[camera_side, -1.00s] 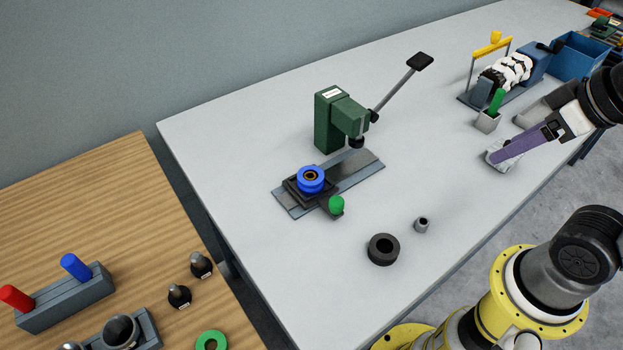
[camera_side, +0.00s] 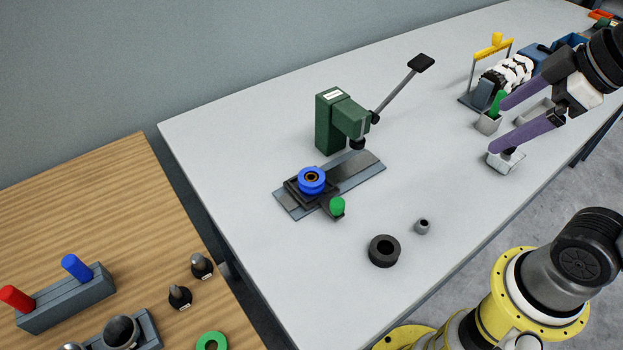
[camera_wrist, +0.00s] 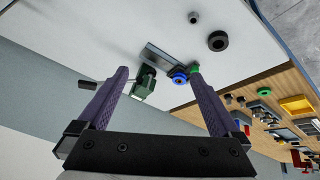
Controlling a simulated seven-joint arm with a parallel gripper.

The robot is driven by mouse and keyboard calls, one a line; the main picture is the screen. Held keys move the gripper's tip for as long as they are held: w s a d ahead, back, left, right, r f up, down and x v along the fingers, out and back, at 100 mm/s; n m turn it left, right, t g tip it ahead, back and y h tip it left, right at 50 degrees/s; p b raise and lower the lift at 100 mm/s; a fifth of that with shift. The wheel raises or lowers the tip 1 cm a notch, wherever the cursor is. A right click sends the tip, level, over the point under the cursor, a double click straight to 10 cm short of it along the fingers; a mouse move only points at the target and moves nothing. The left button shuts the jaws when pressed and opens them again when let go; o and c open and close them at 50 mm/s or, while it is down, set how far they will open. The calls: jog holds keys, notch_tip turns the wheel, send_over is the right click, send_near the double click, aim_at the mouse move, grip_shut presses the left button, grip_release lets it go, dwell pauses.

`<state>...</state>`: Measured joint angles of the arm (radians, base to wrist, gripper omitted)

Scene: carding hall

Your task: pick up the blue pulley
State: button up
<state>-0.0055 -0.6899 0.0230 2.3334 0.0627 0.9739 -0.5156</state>
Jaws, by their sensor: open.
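The blue pulley (camera_side: 311,179) is a round blue wheel with a dark and brass-coloured centre. It lies on a dark block on the grey base plate (camera_side: 362,168) of the green lever press, left of the press head. In the wrist view the pulley (camera_wrist: 179,79) shows near the right fingertip but far beyond it. My gripper (camera_side: 497,126) has two purple fingers spread apart with nothing between them. It is above the right part of the table, well to the right of the pulley. In the wrist view my gripper (camera_wrist: 158,72) is also open.
The green press (camera_side: 336,121) has a raised lever. A green knob (camera_side: 337,206) is beside the pulley. A black ring (camera_side: 384,251) and small grey bush (camera_side: 422,226) lie in front. A yellow-framed fixture (camera_side: 492,50) stands far right.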

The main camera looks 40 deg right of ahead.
jog(key=w+a+r+n+g+y, duration=0.1)
jog(key=w+a+r+n, duration=0.15)
jog(key=w, duration=0.25)
jog(key=w+a+r+n, duration=0.1)
jog(key=w+n, duration=0.3)
jog(key=n+g+y, duration=0.2)
jog(key=n+g, duration=0.3)
jog(key=n, duration=0.1)
send_over(311, 177)
jog(key=d, duration=0.2)
jog(key=f, duration=1.9)
jog(key=shift+w+a, duration=0.15)
jog(key=shift+a, duration=0.1)
jog(key=shift+d+x, duration=0.2)
jog(key=shift+x, duration=1.2)
jog(key=shift+d+x, duration=0.2)
jog(key=shift+x, duration=1.2)
jog(key=shift+f, duration=0.15)
jog(key=shift+c, duration=0.2)
grip_shut()
